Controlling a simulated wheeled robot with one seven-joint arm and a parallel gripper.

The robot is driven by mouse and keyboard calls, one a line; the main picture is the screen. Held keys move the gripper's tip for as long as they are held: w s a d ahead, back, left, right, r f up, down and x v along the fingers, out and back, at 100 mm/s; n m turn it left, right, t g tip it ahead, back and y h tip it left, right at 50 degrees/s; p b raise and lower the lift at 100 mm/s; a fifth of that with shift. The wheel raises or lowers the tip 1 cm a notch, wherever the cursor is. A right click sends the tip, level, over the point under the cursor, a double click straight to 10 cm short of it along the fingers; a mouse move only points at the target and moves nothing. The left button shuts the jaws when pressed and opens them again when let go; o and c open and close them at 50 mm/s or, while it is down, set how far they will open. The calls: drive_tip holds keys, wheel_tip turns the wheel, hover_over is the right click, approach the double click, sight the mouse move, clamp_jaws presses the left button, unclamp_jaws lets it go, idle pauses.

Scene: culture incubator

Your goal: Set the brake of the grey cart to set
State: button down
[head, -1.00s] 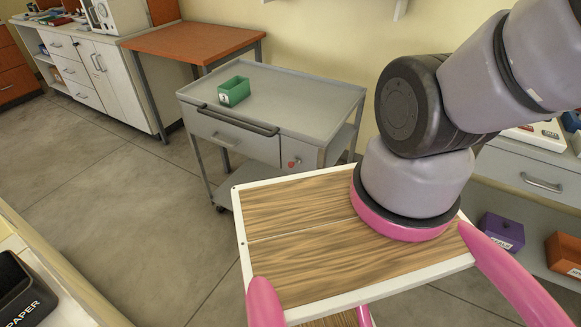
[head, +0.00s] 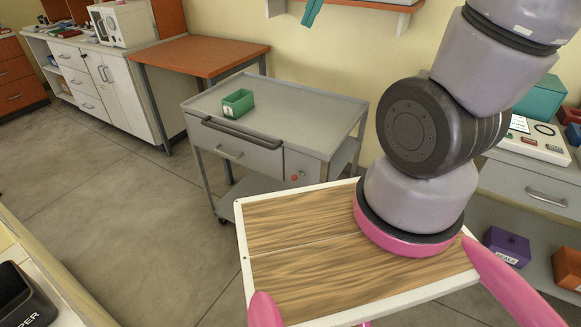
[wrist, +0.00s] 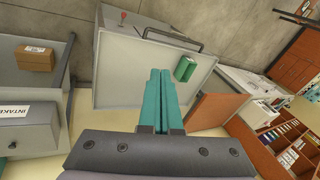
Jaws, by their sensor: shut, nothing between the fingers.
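The grey cart (head: 290,112) stands against the wall in the middle of the head view, and its top fills the middle of the wrist view (wrist: 125,70). A small red knob (head: 295,178) is on its front face, right of the drawer; it also shows at the top of the wrist view (wrist: 123,15). The knob is too small to read its setting. My gripper (wrist: 160,72) has teal fingers, shut and empty, over the cart's top in the wrist view. Teal fingertips (head: 311,12) also show at the head view's top edge, well above the cart and apart from the knob.
A green bin (head: 238,103) sits on the cart's top. A dark push handle (head: 241,132) runs along the front edge. An orange-topped table (head: 200,56) stands to the left, and a grey drawer unit (head: 530,190) to the right. The floor before the cart is clear at left.

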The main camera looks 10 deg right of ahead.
drive_tip(key=w+a+f+m+g+h, duration=0.1)
drive_tip(key=w+a+f+h, duration=0.1)
drive_tip(key=f, duration=0.9)
drive_tip(key=w+a+f+m+g+h, duration=0.1)
drive_tip(key=w+f, duration=0.3)
drive_tip(key=f, duration=0.8)
drive_tip(key=w+a+f+m+g+h, duration=0.1)
drive_tip(key=w+a+f+g+h, duration=0.1)
drive_tip(key=f, duration=0.9)
drive_tip(key=shift+w+a+f+h, duration=0.4)
drive_tip(key=shift+w+a+h, duration=0.1)
drive_tip(key=shift+w, duration=0.45)
approach(297, 176)
drive_tip(key=w+f, duration=0.1)
drive_tip(key=w, duration=0.1)
drive_tip(key=w+f, duration=0.1)
drive_tip(key=w, duration=0.1)
drive_tip(key=shift+f, duration=0.25)
drive_tip(key=s+f, duration=0.1)
drive_tip(key=f, duration=0.1)
drive_tip(key=s+f, duration=0.1)
drive_tip(key=shift+s+d+f, duration=0.3)
drive_tip(key=shift+d+f, duration=0.05)
